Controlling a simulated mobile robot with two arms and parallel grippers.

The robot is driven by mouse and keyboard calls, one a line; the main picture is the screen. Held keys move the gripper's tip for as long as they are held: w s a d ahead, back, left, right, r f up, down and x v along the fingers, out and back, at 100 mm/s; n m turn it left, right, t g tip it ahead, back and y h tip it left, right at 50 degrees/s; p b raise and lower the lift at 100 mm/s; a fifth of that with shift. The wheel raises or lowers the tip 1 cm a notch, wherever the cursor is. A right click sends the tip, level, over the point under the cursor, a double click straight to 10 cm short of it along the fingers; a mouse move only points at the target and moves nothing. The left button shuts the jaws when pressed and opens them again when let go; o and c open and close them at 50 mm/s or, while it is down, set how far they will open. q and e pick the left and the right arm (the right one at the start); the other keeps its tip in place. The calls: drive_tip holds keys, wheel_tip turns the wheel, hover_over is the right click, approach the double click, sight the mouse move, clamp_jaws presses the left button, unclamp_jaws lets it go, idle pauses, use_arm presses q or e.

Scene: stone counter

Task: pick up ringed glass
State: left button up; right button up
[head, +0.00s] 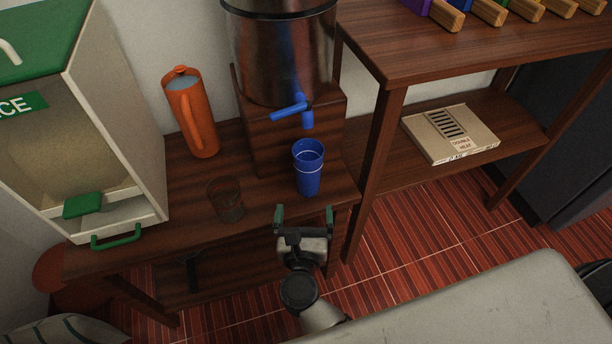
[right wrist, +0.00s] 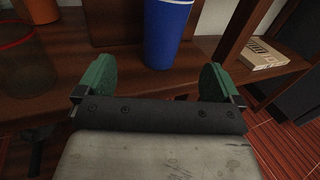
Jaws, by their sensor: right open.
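The ringed glass is a blue cup (head: 308,170) with pale rings, standing upright on the wooden table below the blue tap in the head view. It also shows in the right wrist view (right wrist: 165,35), beyond and between the fingers, with its top cut off. My right gripper (head: 304,210) is open and empty at the table's front edge, just in front of the blue cup and apart from it. Its green fingertips also show in the right wrist view (right wrist: 158,78). My left gripper is not in view.
A dark transparent glass (head: 226,199) stands left of the blue cup. Behind are an orange pitcher (head: 192,115) and a metal dispenser with a blue tap (head: 292,110). A white dispenser box (head: 150,160) stands left. A table post (head: 372,170) rises at the right.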

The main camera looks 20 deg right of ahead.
sight(306, 187)
drive_tip(key=shift+m, duration=0.5)
drive_tip(key=x, duration=0.5)
drive_tip(key=shift+w+d+f, duration=0.1)
drive_tip(key=shift+w+d, duration=0.1)
drive_tip(key=shift+w, duration=0.1)
drive_tip(key=p+x, duration=0.1)
drive_tip(key=x, duration=0.4)
drive_tip(key=shift+d, duration=0.15)
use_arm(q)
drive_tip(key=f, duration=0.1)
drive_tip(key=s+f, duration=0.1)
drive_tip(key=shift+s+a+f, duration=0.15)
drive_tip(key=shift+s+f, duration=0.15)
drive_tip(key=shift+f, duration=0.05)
use_arm(e)
drive_tip(key=c, duration=1.3)
drive_tip(key=shift+c, duration=0.2)
drive_tip(key=shift+r, duration=0.3)
